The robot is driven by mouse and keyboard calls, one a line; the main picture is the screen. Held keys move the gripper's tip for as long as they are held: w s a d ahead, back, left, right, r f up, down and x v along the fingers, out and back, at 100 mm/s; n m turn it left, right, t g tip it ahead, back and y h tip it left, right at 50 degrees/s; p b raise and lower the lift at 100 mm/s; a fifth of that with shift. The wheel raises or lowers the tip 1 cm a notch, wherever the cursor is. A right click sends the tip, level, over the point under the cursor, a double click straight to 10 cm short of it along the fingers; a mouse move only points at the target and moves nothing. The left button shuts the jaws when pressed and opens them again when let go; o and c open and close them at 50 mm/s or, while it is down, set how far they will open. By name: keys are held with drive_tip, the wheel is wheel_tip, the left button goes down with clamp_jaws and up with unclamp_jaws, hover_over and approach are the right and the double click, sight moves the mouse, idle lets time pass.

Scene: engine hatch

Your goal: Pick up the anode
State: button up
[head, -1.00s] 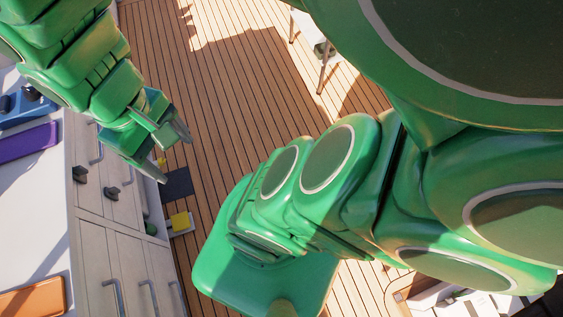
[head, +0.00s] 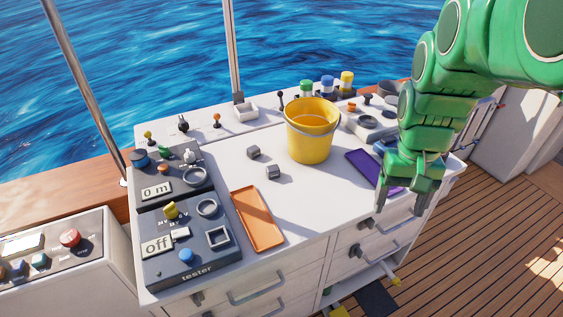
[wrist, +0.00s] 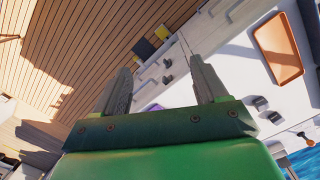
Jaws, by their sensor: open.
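Two small grey blocks lie apart on the white worktop, a rear block (head: 253,152) and a front block (head: 272,172). Either could be the anode; I cannot tell which. In the wrist view two dark blocks (wrist: 261,103) show on the worktop, right of the fingers. My gripper (head: 401,205) is open and empty, pointing down by the worktop's right front edge, beside the purple tray. It is well to the right of the grey blocks. In the wrist view the gap between its fingers (wrist: 160,68) holds nothing.
A yellow bucket (head: 311,143) stands behind and right of the blocks. An orange tray (head: 258,218) and a tester panel (head: 190,250) lie left. The purple tray (head: 365,163) is partly behind my gripper. Drawer handles (head: 258,290) stick out in front. The worktop around the blocks is clear.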

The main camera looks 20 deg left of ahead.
drive_tip(key=w+a+f+n, duration=0.1)
drive_tip(key=w+a, duration=0.5)
drive_tip(key=w, duration=0.2)
drive_tip(key=n+t, duration=0.1)
drive_tip(key=n, duration=0.3)
hover_over(273, 168)
drive_tip(key=f, duration=1.1)
drive_tip(key=shift+s+d+f, duration=0.15)
drive_tip(key=shift+s+f, duration=0.05)
drive_tip(key=shift+f, duration=0.15)
drive_tip(key=shift+a+f, duration=0.2)
drive_tip(key=shift+f, duration=0.2)
wheel_tip(273, 168, down, 2)
drive_tip(key=shift+f, duration=0.1)
drive_tip(key=shift+w+f, duration=0.15)
drive_tip(key=shift+f, duration=1.1)
drive_tip(key=shift+w+f, duration=0.15)
drive_tip(key=shift+f, duration=1.1)
drive_tip(key=shift+c, duration=0.4)
drive_tip(key=c, duration=1.2)
